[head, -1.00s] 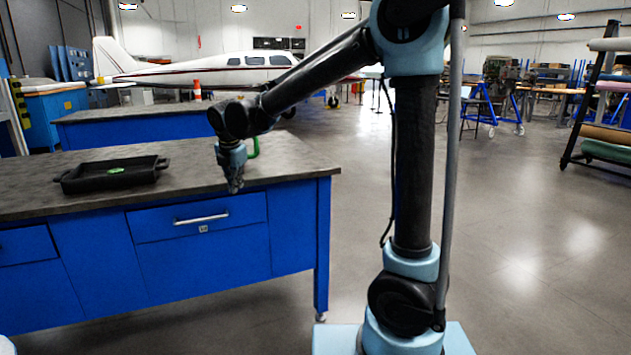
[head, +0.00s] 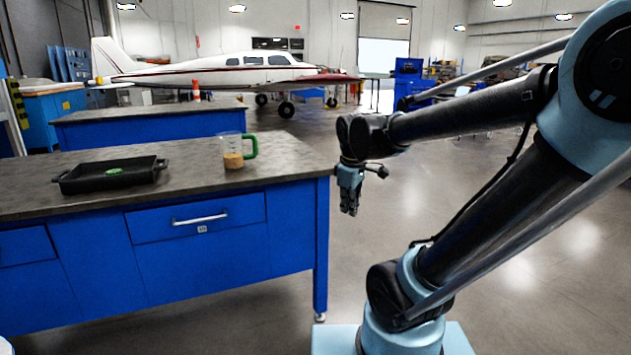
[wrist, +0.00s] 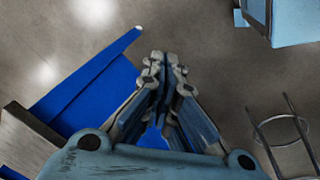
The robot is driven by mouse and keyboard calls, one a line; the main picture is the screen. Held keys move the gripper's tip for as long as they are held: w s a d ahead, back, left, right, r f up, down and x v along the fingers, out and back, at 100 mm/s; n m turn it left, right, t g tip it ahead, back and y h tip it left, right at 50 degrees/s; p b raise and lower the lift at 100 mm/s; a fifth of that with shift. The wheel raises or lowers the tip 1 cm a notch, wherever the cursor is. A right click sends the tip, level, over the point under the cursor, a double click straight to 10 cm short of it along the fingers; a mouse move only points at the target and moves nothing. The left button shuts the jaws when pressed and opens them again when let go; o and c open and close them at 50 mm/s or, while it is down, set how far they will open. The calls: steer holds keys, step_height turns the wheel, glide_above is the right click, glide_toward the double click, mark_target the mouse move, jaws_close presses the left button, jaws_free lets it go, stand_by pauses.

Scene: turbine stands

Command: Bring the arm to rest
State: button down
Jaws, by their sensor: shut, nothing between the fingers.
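My gripper (head: 350,208) hangs pointing down, just beyond the right end of the blue workbench (head: 200,250) in the head view. It is empty, and its fingers are shut. In the wrist view my gripper (wrist: 166,60) shows its fingers together, with grey floor beyond the tips. The workbench (wrist: 85,95) is to the left in that view. My arm reaches from the right side of the head view, bent at the elbow.
On the bench top are a black tray (head: 75,183) holding a green item and a clear jug (head: 233,158) with a green handle and brown contents. A second bench (head: 150,130) and a white airplane (head: 235,77) stand behind. A metal frame (wrist: 285,130) stands right in the wrist view. Open floor lies to the right.

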steer(key=s+d+f+m, duration=0.9)
steer(key=s+m, duration=0.2)
steer(key=s, duration=0.1)
steer(key=shift+s+f, duration=0.3)
steer(key=shift+w+f, duration=0.2)
steer(key=shift+w, duration=0.3)
